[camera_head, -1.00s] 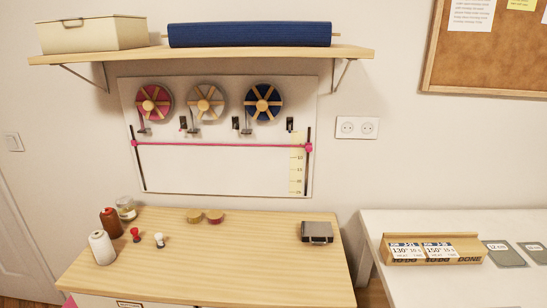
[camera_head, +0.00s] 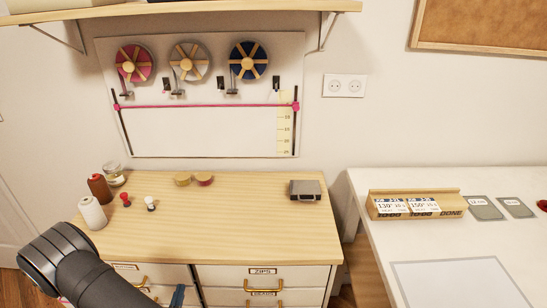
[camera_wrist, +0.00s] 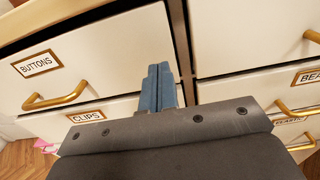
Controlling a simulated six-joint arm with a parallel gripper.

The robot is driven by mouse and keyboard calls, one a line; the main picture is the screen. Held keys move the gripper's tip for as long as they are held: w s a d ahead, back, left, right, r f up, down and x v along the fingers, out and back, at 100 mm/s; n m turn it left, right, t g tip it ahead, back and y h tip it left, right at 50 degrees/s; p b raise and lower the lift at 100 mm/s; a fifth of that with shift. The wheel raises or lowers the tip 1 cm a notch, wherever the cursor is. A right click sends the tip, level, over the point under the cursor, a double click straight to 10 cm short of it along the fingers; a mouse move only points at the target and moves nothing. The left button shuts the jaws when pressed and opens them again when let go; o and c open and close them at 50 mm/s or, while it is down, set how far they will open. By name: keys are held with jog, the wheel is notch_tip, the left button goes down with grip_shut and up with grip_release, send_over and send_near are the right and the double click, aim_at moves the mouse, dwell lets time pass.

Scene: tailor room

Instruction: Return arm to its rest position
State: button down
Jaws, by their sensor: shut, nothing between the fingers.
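My gripper's two blue fingers (camera_wrist: 158,88) are pressed together with nothing between them. They are in front of the drawer fronts, near the gap between the left and right columns.
The left drawers are labelled BUTTONS (camera_wrist: 37,63) and CLIPS (camera_wrist: 88,116), with brass handles close to my gripper. A dark gap shows above the BUTTONS drawer. Thread spools (camera_head: 92,213) stand at the wooden tabletop's left, near my arm. The tabletop's middle (camera_head: 230,220) is clear.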

jog(key=shift+w, duration=1.35)
jog(key=c, duration=2.1)
grip_release()
